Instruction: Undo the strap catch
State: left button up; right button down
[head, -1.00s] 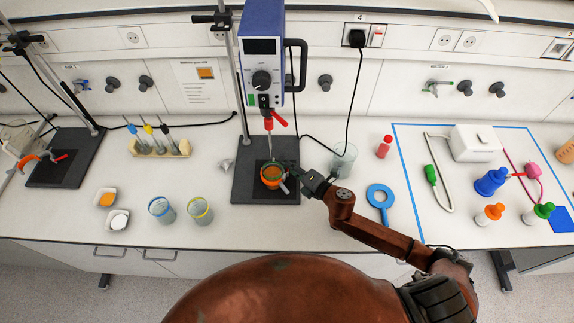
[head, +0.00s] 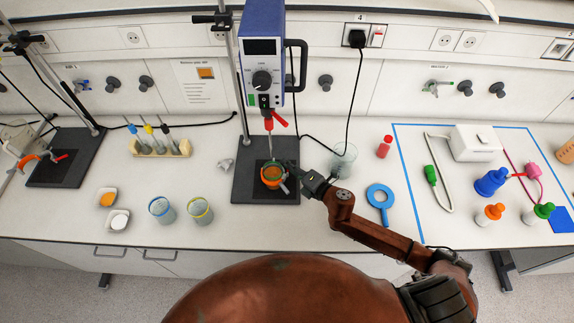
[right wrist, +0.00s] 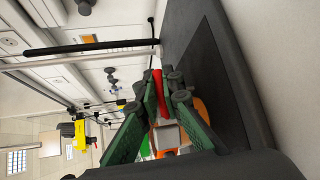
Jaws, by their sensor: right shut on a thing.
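An orange strap (head: 270,183) goes around a vessel on the dark stand base below the blue stirrer. A small grey block (head: 284,188) sits at its front right. In the right wrist view the orange strap (right wrist: 201,112) and grey block (right wrist: 167,136) show close behind the fingers. My right gripper (head: 296,172) reaches in from the right at the vessel. In the right wrist view its green fingers (right wrist: 166,92) are shut on a narrow red lever (right wrist: 158,92), which looks like the strap catch. The fingers partly hide the catch. My left gripper is not in view.
The stirrer (head: 262,60) with its red chuck stands directly above the vessel. Two beakers stand at the front left. The bench between is clear.

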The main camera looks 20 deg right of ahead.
jog(key=m+h, duration=0.1)
jog(key=m+t+h+p, duration=0.1)
jog(key=shift+s+d+h, duration=0.2)
jog(key=shift+h, duration=0.1)
jog(key=m+h, duration=0.1)
jog(key=m+h+p, duration=0.1)
jog(key=h, duration=0.1)
jog(key=shift+s+d+m+t, duration=0.2)
jog(key=shift+d+m+t, duration=0.1)
jog(key=shift+d+m, duration=0.1)
jog(key=shift+s+d+f+m+h, duration=0.1)
jog(key=shift+m+h, duration=0.25)
jog(key=shift+h, duration=0.2)
jog(key=shift+s+d+m+h, duration=0.1)
jog(key=shift+m+h, duration=0.25)
jog(key=shift+h, duration=0.2)
jog(key=shift+s+d+m+h+b, duration=0.15)
jog(key=shift+m+h, duration=0.5)
jog(key=shift+h, duration=0.2)
jog(key=shift+s+d+m+h+b, duration=0.15)
jog(key=shift+m+h, duration=0.5)
jog(key=shift+h, duration=0.2)
jog(key=shift+g, duration=0.4)
jog(key=c, duration=2.1)
grip_release()
